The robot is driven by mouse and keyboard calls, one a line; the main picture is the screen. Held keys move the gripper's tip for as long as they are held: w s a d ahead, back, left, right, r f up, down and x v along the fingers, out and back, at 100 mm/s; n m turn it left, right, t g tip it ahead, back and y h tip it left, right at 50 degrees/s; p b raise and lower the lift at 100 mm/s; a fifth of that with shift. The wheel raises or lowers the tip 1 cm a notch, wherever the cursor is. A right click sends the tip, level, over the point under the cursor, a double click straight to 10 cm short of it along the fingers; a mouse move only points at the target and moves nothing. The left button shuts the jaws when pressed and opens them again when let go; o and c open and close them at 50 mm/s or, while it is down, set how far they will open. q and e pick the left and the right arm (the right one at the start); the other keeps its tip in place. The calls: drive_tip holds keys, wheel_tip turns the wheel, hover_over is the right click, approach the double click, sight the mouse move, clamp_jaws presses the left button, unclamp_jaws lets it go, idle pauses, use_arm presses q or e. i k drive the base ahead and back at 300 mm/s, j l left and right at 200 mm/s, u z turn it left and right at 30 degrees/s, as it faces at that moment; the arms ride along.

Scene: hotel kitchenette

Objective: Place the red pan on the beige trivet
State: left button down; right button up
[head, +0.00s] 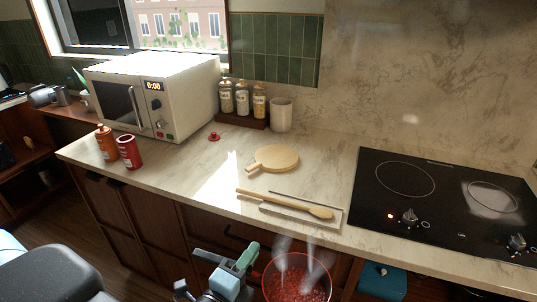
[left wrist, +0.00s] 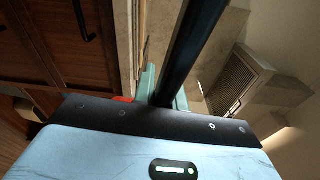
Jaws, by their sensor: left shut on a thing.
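The red pan (head: 297,289) is low in the head view, in front of the counter's front edge and apart from the counter. Red food fills it and steam rises from it. My left gripper (head: 236,273) is beside the pan on its left, shut on it; the grip itself is partly hidden. In the left wrist view a dark bar runs up between the teal fingers (left wrist: 162,88), with a sliver of red beside them. The beige trivet (head: 277,158), round with a short handle, lies flat and bare on the counter. My right gripper is not in view.
A wooden spoon (head: 285,203) lies on a narrow tray at the counter's front, between pan and trivet. The black cooktop (head: 440,205) is to the right. A white microwave (head: 155,95), jars (head: 243,103), a cup (head: 282,115) and shakers (head: 129,152) stand behind and left.

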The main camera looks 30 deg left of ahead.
sight(270, 160)
drive_tip(key=j, duration=0.35)
drive_tip(key=i+l, duration=0.1)
drive_tip(key=i, duration=0.4)
drive_tip(key=i+l, duration=0.1)
drive_tip(key=i, duration=0.35)
